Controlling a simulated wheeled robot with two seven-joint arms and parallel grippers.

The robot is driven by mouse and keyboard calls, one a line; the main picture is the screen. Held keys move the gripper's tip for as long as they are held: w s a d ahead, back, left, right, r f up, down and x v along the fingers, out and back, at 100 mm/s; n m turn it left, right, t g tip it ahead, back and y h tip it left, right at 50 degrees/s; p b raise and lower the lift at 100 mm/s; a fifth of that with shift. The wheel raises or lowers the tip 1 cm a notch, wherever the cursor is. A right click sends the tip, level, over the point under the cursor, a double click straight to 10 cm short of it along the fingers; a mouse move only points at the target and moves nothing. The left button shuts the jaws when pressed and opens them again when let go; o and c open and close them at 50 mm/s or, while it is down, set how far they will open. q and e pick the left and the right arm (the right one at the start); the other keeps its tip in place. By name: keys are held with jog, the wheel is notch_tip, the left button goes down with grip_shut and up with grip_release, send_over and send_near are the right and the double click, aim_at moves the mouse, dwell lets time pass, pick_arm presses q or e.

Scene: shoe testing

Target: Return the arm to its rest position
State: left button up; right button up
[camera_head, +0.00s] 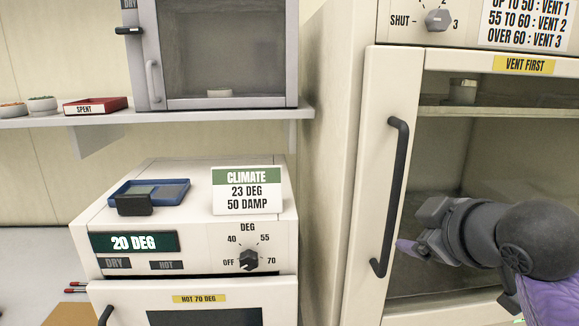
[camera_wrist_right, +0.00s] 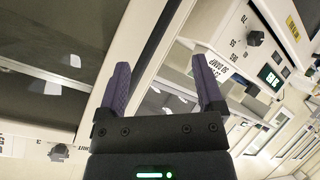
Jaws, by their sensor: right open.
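My right gripper (camera_head: 418,243) is at the right of the head view, in front of the tall white cabinet (camera_head: 391,85) and just right of its long dark handle (camera_head: 391,195). Its purple fingers are apart with nothing between them; they also show apart in the right wrist view (camera_wrist_right: 163,82). In the head view the gripper looks apart from the handle, though the exact depth gap cannot be told. My right arm comes in from the right and covers part of the cabinet's glass. My left gripper is not in view.
A lower oven (camera_head: 185,268) with a knob and a "20 DEG" display stands left of the cabinet. A blue tray (camera_head: 177,186) and a climate card (camera_head: 247,191) are on top. A shelf (camera_head: 60,121) carries a grey glass-fronted box (camera_head: 149,50) and red tray (camera_head: 95,105).

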jog(key=s+a+f+m+g, duration=0.2)
jog(key=s+f, duration=0.2)
jog(key=f, duration=0.6)
jog(key=s+a+f+m+g, duration=0.1)
jog(key=s+f+m+g, duration=0.3)
jog(key=f, duration=0.7)
jog(key=s+f+m+g+h, duration=0.1)
jog(key=s+f, duration=0.4)
jog(key=s, duration=0.3)
jog(key=s+f+m+g, duration=0.1)
jog(key=s+f+g, duration=0.1)
jog(key=s+f, duration=0.5)
jog(key=s+f+g+b, duration=0.15)
jog(key=f+b, duration=0.35)
jog(key=f, duration=0.9)
jog(key=s+f+b, duration=0.3)
jog(key=f+b, duration=0.3)
jog(key=f, duration=0.8)
jog(key=s+d+f+n+g+b, duration=0.1)
jog(key=s+f+b, duration=0.5)
jog(key=s+f, duration=0.6)
notch_tip(320, 180, down, 4)
jog(key=shift+s+d+f+h+b, duration=0.15)
jog(key=shift+s+d+h+b, duration=0.15)
jog(key=shift+d, duration=0.45)
